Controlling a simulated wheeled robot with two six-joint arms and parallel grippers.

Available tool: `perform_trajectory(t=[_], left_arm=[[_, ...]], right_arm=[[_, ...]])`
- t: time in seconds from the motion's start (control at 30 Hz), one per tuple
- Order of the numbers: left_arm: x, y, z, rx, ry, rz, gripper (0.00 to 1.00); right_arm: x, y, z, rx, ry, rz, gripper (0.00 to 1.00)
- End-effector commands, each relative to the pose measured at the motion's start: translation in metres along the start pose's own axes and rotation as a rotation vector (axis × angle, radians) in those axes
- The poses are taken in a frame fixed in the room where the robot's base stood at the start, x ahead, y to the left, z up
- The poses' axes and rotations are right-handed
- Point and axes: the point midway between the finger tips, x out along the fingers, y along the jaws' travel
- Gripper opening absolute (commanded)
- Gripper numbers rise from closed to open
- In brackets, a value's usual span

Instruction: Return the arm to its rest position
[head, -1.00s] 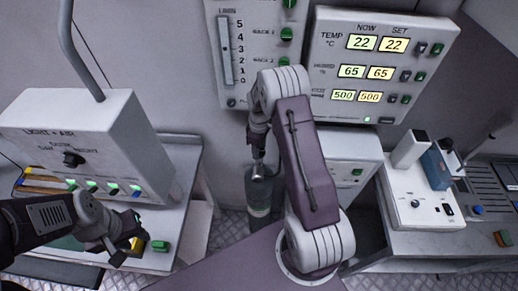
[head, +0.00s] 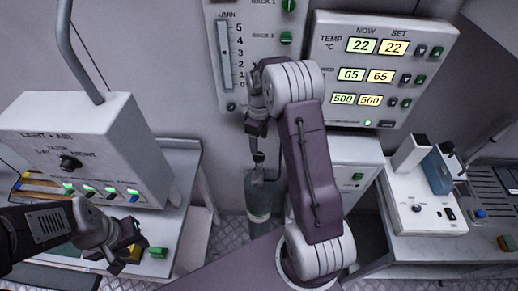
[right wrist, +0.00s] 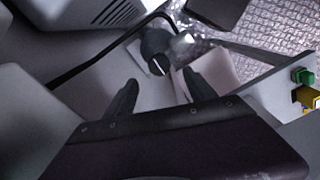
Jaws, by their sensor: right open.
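My right arm (head: 310,175) is folded upward in the middle of the head view, its purple link standing nearly upright. My right gripper (head: 257,128) hangs at the left of the arm, in front of the wall. In the right wrist view its two dark fingers (right wrist: 161,88) are apart, with nothing held between them.
A grey cylinder (head: 258,195) stands on the floor behind my right arm. A light and air box (head: 90,140) is on the left bench. Wall panels (head: 380,75) are behind, and a white device (head: 425,200) is on the right bench.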

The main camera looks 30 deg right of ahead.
Motion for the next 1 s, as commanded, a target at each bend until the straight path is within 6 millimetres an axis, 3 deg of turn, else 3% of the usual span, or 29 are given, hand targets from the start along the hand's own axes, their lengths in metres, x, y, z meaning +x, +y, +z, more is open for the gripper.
perform_trajectory(t=[0.53, 0.67, 0.73, 0.83, 1.0], left_arm=[[0.001, 0.000, 0.000, 0.000, 0.000, 0.000, 0.36], [0.006, 0.000, 0.001, 0.000, 0.000, 0.000, 0.36], [0.012, 0.000, 0.001, 0.000, 0.000, 0.000, 0.36], [0.021, 0.000, 0.002, 0.000, 0.000, 0.000, 0.36], [0.031, -0.001, 0.003, 0.000, 0.000, 0.000, 0.36]], right_arm=[[-0.006, -0.001, 0.000, -0.001, 0.000, 0.000, 0.64], [-0.020, -0.004, -0.016, -0.034, 0.030, 0.035, 0.64], [-0.036, -0.020, -0.022, -0.071, 0.051, 0.056, 0.64], [-0.047, -0.066, -0.012, -0.107, 0.062, 0.058, 0.64], [-0.035, -0.142, 0.029, 0.062, 0.088, 0.050, 0.64]])
